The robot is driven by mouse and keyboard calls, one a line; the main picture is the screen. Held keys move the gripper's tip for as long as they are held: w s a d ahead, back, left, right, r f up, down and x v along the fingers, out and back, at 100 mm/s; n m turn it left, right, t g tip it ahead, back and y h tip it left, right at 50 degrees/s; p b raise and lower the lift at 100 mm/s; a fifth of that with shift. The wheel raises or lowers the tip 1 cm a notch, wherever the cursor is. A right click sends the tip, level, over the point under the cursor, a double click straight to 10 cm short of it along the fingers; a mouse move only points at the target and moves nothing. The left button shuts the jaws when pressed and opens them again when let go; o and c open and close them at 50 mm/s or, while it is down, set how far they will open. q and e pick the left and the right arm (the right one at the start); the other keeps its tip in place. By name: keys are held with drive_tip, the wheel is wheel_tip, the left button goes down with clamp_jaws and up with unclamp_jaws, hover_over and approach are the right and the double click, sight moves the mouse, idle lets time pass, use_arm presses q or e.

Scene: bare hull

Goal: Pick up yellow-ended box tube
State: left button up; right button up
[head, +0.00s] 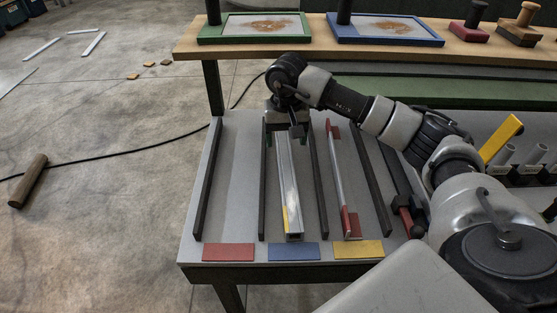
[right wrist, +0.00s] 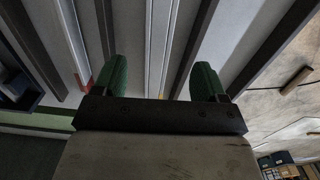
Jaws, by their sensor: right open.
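The yellow-ended box tube (head: 290,190) is a long grey metal tube in the head view. It lies lengthwise in the slot behind the blue plate, with a yellow patch near its front end. My right gripper (head: 284,132) is over the tube's far part. In the right wrist view its green-padded fingers (right wrist: 160,80) are open, with the tube (right wrist: 161,40) running between them and a gap on each side. Nothing is held. How high the fingertips are above the tube is hard to tell. My left gripper is not in view.
A red-ended metal piece (head: 338,180) lies one slot to the right. Dark rails (head: 208,180) divide the slots. Red (head: 228,252), blue (head: 293,251) and yellow plates (head: 358,249) line the front edge. The left slot is empty. A wooden shelf (head: 320,61) stands behind.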

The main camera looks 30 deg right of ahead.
sight(286, 164)
drive_tip(key=f, duration=0.1)
drive_tip(key=s+f, duration=0.1)
drive_tip(key=f, duration=0.1)
drive_tip(key=shift+f, duration=0.3)
drive_tip(key=shift+w+f, duration=0.15)
drive_tip(key=shift+f, duration=0.1)
wheel_tip(286, 164, down, 4)
drive_tip(key=shift+f+p, duration=0.15)
drive_tip(key=shift+p, duration=0.85)
drive_tip(key=shift+w+f, duration=0.1)
drive_tip(key=shift+f, duration=0.4)
drive_tip(key=shift+c, duration=1.3)
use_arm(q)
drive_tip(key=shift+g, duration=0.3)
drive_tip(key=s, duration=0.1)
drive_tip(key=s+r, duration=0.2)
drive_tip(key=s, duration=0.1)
use_arm(e)
drive_tip(key=c, duration=1)
